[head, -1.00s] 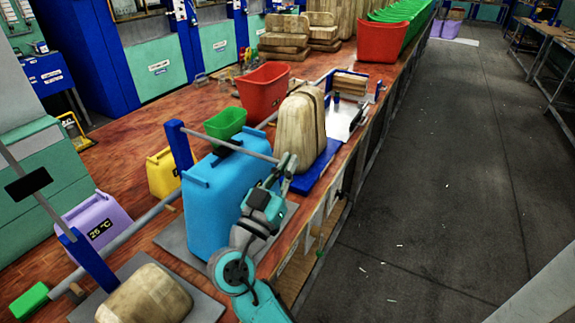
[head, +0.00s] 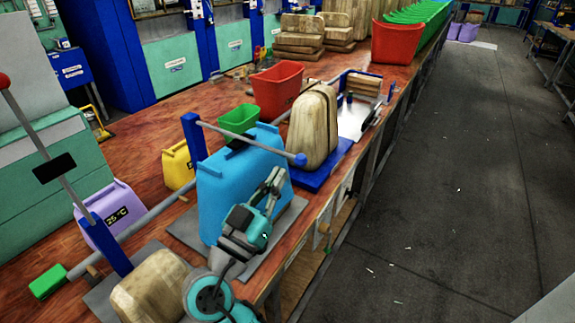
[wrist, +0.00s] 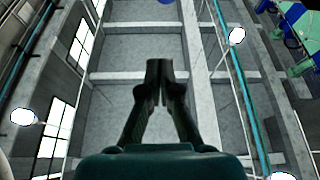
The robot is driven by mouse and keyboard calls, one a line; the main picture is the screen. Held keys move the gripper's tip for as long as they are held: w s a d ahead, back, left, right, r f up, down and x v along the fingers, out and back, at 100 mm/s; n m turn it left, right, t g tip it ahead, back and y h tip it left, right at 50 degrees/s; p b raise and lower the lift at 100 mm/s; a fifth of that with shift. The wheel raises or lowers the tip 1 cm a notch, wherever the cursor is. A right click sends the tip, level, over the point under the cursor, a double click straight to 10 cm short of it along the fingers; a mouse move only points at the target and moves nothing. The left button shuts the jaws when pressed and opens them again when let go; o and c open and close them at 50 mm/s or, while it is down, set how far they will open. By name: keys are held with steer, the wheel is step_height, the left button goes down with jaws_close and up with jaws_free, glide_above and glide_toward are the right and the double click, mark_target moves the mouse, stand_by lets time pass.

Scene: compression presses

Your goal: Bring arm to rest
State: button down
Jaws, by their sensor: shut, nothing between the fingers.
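My arm is folded up in front of the bench in the head view. My gripper (head: 274,183) points upward beside the right part of the blue press block (head: 228,190), and it looks clear of the block. In the wrist view my gripper (wrist: 159,70) has its two fingers together with nothing between them. Behind the fingers the wrist view shows the ceiling, so the gripper faces up.
A metal bar with a blue knob (head: 298,160) is near my gripper. The floor (head: 450,190) at right is open.

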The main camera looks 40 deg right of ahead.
steer(key=shift+s+a+f, duration=0.15)
steer(key=shift+a, duration=0.25)
step_height(320, 180, down, 20)
steer(key=s+n+t+y, duration=0.2)
steer(key=n+t+y, duration=0.6)
steer(key=n+y, duration=0.4)
steer(key=s+a+f+n+y, duration=0.5)
steer(key=s+f, duration=0.4)
steer(key=f, duration=0.1)
steer(key=s+a+r+m+y, duration=0.1)
steer(key=s+r+y, duration=0.1)
steer(key=s, duration=0.9)
steer(key=s+a+r+m+y, duration=0.2)
steer(key=s, duration=0.8)
steer(key=shift+s+a, duration=0.15)
steer(key=shift+s, duration=0.2)
